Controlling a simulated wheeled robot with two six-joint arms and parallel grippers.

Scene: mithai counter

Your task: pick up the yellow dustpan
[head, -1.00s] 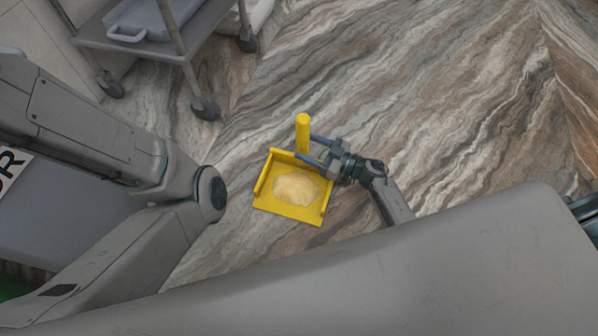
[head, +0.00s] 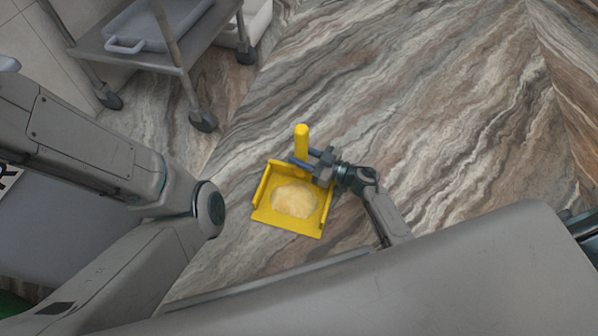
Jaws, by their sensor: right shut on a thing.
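The yellow dustpan (head: 286,220) is near the middle of the head view, with its handle (head: 301,140) pointing up and away. A pale yellowish heap (head: 296,200) lies in its pan. My right gripper (head: 304,160) comes in from the right and is shut on the dustpan's handle near where it joins the pan. Whether the pan touches the floor is hard to tell. My left arm shows at the left, but its gripper is not in view.
A grey metal cart (head: 130,55) on casters stands at the upper left with a grey-blue tray (head: 160,30) on it. A white bin (head: 255,22) is behind it. The marble-patterned floor (head: 430,110) is clear to the right.

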